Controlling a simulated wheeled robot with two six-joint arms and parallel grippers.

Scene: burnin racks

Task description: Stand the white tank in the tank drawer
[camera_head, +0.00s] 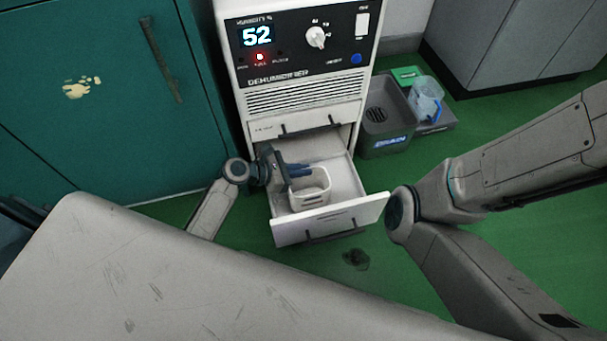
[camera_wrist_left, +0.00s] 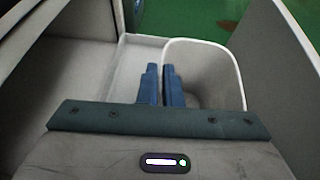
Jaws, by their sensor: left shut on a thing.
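The white tank (camera_head: 312,197) is upright inside the open tank drawer (camera_head: 345,215) of the dehumidifier. In the left wrist view the tank (camera_wrist_left: 208,62) is at the right side of the drawer space, with bare drawer floor (camera_wrist_left: 80,68) to its left. My left gripper (camera_head: 306,171) reaches into the drawer from the left and is shut on the tank's near-left wall; its blue fingers (camera_wrist_left: 160,72) straddle that wall. I cannot tell whether the tank's base touches the drawer floor. My right arm shows at the right, but its gripper is out of view.
The dehumidifier (camera_head: 290,97) reads 52, with a lit red lamp. A grey drain bin (camera_head: 385,125) and a clear jug with a blue handle (camera_head: 427,98) stand to its right. A teal cabinet (camera_head: 100,110) is at left; a scuffed grey surface (camera_head: 180,280) fills the foreground. A dark stain (camera_head: 355,259) marks the green floor.

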